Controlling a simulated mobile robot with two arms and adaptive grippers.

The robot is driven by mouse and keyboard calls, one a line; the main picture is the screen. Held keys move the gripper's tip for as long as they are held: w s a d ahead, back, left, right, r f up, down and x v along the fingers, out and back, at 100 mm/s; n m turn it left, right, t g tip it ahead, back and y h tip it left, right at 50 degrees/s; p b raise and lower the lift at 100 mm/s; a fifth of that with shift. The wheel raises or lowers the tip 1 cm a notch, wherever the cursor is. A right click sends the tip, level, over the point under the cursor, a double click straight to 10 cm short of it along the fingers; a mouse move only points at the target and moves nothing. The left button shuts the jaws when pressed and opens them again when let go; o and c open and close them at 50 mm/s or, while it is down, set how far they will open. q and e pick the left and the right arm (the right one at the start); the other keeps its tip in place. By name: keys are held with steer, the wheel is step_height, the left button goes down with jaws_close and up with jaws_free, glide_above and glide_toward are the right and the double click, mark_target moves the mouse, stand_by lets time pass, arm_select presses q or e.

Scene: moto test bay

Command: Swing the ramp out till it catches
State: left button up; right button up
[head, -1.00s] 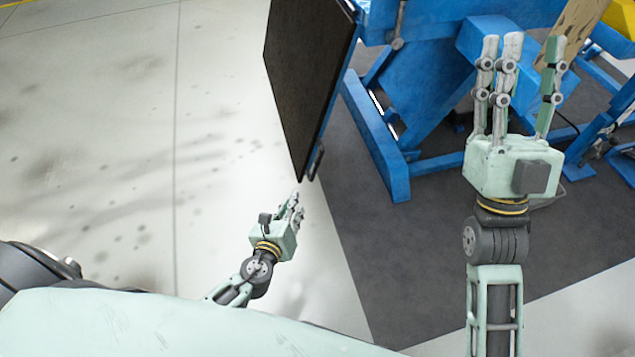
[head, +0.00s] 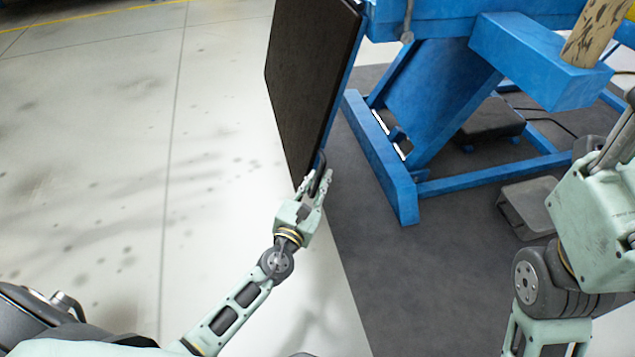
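The ramp (head: 310,75) is a dark, flat panel with a blue edge. It hangs down steeply from the end of the blue lift table (head: 440,25), at the upper middle of the head view. A small dark handle (head: 319,165) sits at its lower corner. My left gripper (head: 316,180) is at this handle, with its fingers spread on either side of it. Contact with the handle is too small to tell. My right gripper (head: 618,135) is at the right edge, away from the ramp; its fingertips are partly cut off.
The lift's blue legs and base frame (head: 385,165) stand on a dark mat (head: 450,270) right of the ramp. A grey foot pedal (head: 530,205) lies on the mat near my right arm. The pale floor (head: 90,180) left of the ramp is clear.

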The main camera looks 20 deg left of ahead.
arm_select(q)
steer(key=shift+w, duration=0.4)
steer(key=shift+c, duration=0.5)
jaws_close()
